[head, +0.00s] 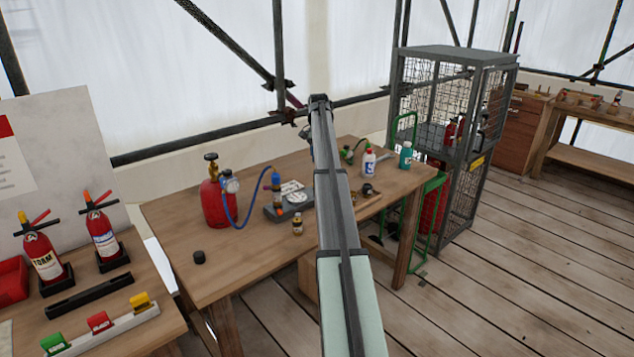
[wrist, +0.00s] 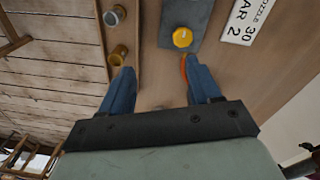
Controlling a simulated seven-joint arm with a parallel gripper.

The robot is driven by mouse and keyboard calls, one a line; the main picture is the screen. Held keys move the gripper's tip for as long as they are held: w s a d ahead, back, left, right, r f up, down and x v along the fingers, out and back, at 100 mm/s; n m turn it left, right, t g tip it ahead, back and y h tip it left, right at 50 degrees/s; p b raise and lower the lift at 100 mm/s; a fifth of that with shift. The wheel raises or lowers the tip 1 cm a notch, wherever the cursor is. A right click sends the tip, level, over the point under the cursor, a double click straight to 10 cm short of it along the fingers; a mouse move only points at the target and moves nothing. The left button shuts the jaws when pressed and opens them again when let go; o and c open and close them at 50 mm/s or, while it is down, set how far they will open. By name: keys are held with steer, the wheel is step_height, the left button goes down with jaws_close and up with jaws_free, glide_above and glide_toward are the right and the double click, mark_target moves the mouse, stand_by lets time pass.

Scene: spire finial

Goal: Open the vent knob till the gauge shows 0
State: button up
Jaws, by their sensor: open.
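A round yellow knob (wrist: 182,37) with a pale mark on top sits on a grey plate (wrist: 180,12) in the wrist view. I take it to be the vent knob; its label is not visible. My gripper (wrist: 160,68) is open and empty, with its blue fingers apart and short of the knob. The knob is ahead of the right finger's tip. In the head view a small round gauge (head: 232,185) sits by the red cylinder (head: 216,204); its reading is too small to tell. The gripper is hidden behind my arm there.
A white card (wrist: 250,20) with printed text lies right of the knob. Two small round containers (wrist: 115,15) (wrist: 118,55) are at left. A mesh cage (head: 440,100) stands behind.

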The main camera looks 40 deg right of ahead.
steer(key=shift+y, duration=0.3)
steer(key=w+f, duration=0.1)
steer(key=f, duration=0.3)
steer(key=w+f, duration=0.1)
steer(key=f, duration=0.3)
steer(key=w+f, duration=0.1)
steer(key=f, duration=0.3)
steer(key=shift+w+d, duration=0.1)
steer(key=shift+w, duration=0.15)
steer(key=shift+c, duration=0.2)
steer(key=c, duration=1)
steer(key=n, duration=0.5)
steer(key=shift+n, duration=0.4)
steer(key=n, duration=0.5)
steer(key=shift+n, duration=0.4)
